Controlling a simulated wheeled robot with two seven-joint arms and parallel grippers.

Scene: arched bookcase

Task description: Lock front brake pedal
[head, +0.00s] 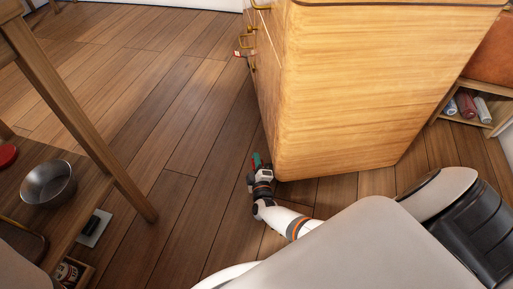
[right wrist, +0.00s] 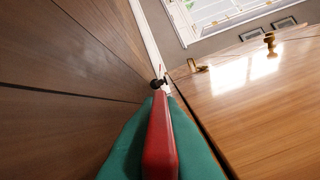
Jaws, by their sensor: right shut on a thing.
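The wooden cabinet (head: 360,95) stands on the floor with a red brake pedal (head: 241,54) low at its far left corner. My right gripper (head: 257,160) is low beside the near left bottom corner of the cabinet. In the right wrist view its green fingers are shut on a red pedal (right wrist: 160,140), one finger on each side of the bar. The inner end of this pedal is out of sight. A small dark caster (right wrist: 158,84) shows farther along the cabinet's edge. My left gripper is not in view.
A wooden table with a leg (head: 95,120) stands at the left, with a metal bowl (head: 48,183). A low shelf with rolled items (head: 467,105) stands at the right. The plank floor (head: 150,90) between table and cabinet is clear.

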